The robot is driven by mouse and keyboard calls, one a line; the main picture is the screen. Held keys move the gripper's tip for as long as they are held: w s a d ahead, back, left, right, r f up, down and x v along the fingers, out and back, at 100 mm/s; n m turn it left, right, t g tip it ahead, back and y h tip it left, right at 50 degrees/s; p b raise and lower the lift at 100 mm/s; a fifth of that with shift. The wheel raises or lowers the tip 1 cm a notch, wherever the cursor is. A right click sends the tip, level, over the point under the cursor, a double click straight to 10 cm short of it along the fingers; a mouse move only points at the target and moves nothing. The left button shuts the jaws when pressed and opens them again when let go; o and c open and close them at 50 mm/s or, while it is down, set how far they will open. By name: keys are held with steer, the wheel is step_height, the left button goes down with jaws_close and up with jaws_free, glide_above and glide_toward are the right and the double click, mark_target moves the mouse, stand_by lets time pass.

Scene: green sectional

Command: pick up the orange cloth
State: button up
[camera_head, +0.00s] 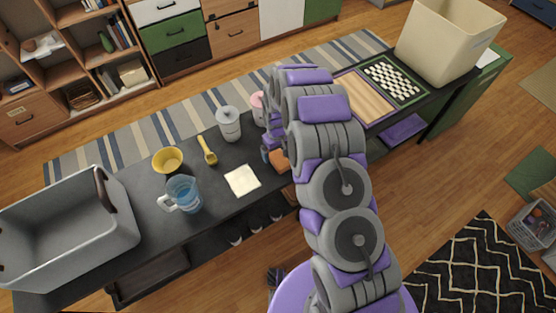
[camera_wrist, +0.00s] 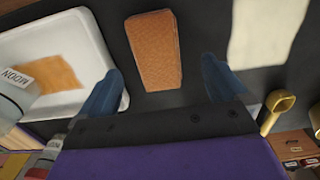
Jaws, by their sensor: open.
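A thick orange-brown rectangle (camera_wrist: 153,50) with a textured surface, which looks like the orange cloth folded, lies on the dark tabletop in the wrist view. It also shows in the head view (camera_head: 280,159), partly covered by my arm. My gripper (camera_wrist: 160,70) is open and empty, with a blue finger toward each side of the rectangle's near end; the gap in height is unclear. A flatter orange patch (camera_wrist: 52,75) lies in a white tray (camera_wrist: 68,38) at the left of the wrist view. My arm hides that tray in the head view.
A grey bin (camera_head: 70,235) is far left. A jar marked MOON (camera_wrist: 14,95) is near the tray.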

mark_target(278, 157)
steer(key=shift+w+d+f+b, duration=0.15)
steer(key=shift+f+b, duration=0.15)
steer(key=shift+f, duration=1.05)
steer(key=shift+w+a+f+b, duration=0.1)
steer(key=shift+f+b, duration=0.15)
steer(key=shift+f, duration=1.1)
steer(key=shift+c, duration=0.3)
steer(key=c, duration=1)
steer(key=shift+r, duration=0.15)
steer(key=shift+r, duration=0.5)
steer(key=r, duration=0.1)
steer(key=r+p, duration=0.1)
steer(key=shift+s+d+r, duration=0.2)
steer(key=shift+s+r, duration=0.15)
steer(key=shift+s, duration=0.05)
steer(key=s+d+p, duration=0.1)
steer(key=s+d, duration=0.1)
steer(key=s, duration=0.5)
steer(key=s+d+r, duration=0.1)
steer(key=s+d, duration=0.2)
steer(key=s, duration=0.4)
steer(key=shift+s+p, duration=0.15)
steer(key=shift+p, duration=0.25)
